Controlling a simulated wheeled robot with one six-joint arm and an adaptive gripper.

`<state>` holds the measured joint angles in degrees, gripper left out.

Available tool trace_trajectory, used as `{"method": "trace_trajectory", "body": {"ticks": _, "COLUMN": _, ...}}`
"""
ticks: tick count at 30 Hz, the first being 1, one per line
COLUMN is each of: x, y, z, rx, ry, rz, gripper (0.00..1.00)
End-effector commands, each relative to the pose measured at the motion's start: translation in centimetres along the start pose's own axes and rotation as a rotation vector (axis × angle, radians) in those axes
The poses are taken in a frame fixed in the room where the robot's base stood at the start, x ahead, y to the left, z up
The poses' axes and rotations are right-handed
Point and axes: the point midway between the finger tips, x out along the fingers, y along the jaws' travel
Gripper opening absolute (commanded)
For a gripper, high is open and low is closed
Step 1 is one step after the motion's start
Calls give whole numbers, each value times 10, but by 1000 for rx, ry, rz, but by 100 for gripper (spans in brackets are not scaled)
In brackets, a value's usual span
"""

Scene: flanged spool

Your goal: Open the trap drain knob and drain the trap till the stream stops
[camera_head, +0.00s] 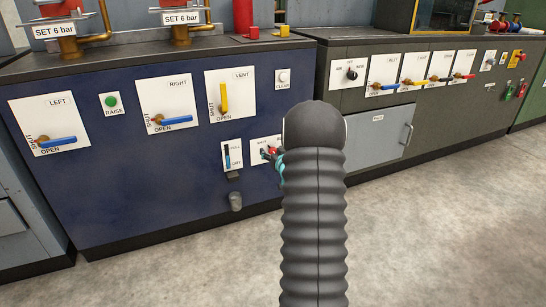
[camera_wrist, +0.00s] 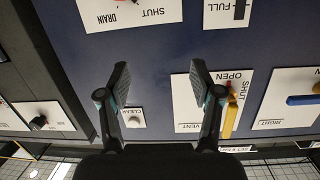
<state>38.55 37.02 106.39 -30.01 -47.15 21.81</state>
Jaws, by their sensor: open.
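The drain plate (camera_head: 257,156), white and marked SHUT, is low on the blue cabinet front. A small red and dark knob (camera_head: 270,151) shows on it, partly covered by my gripper and arm. In the wrist view, which is upside down, the plate (camera_wrist: 130,14) reads SHUT and DRAIN at the top edge; the knob there is mostly cut off. The level gauge (camera_head: 228,156), marked FULL and DRY, is left of the plate; I cannot read its level surely. My gripper (camera_wrist: 162,80) is open and empty, its fingers spread before the cabinet. A grey spout (camera_head: 236,200) sits below; no stream shows.
Above are the yellow VENT lever (camera_head: 224,98), the blue RIGHT lever (camera_head: 176,121), the CLEAR button (camera_head: 283,79) and the green RAISE button (camera_head: 112,102). The blue LEFT lever (camera_head: 55,142) is farther left. A grey cabinet (camera_head: 374,130) stands right. The floor in front is clear.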

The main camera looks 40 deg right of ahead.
Motion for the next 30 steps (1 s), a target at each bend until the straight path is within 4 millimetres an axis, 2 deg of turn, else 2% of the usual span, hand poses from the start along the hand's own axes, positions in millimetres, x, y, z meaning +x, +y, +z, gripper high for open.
{"method": "trace_trajectory", "body": {"ticks": 1, "x": 6, "y": 18, "z": 23, "rx": 17, "ry": 21, "rz": -7, "gripper": 65}}
{"method": "trace_trajectory", "body": {"ticks": 3, "x": 11, "y": 34, "z": 43, "rx": 38, "ry": 58, "rz": -24, "gripper": 65}}
{"method": "trace_trajectory", "body": {"ticks": 6, "x": 14, "y": 53, "z": 66, "rx": 63, "ry": 103, "rz": -45, "gripper": 65}}
{"method": "trace_trajectory", "body": {"ticks": 10, "x": 13, "y": 66, "z": 85, "rx": 87, "ry": 141, "rz": -65, "gripper": 65}}
{"method": "trace_trajectory", "body": {"ticks": 17, "x": 22, "y": 71, "z": 91, "rx": 95, "ry": 162, "rz": -79, "gripper": 65}}
{"method": "trace_trajectory", "body": {"ticks": 30, "x": 96, "y": 65, "z": 78, "rx": 94, "ry": 163, "rz": -78, "gripper": 65}}
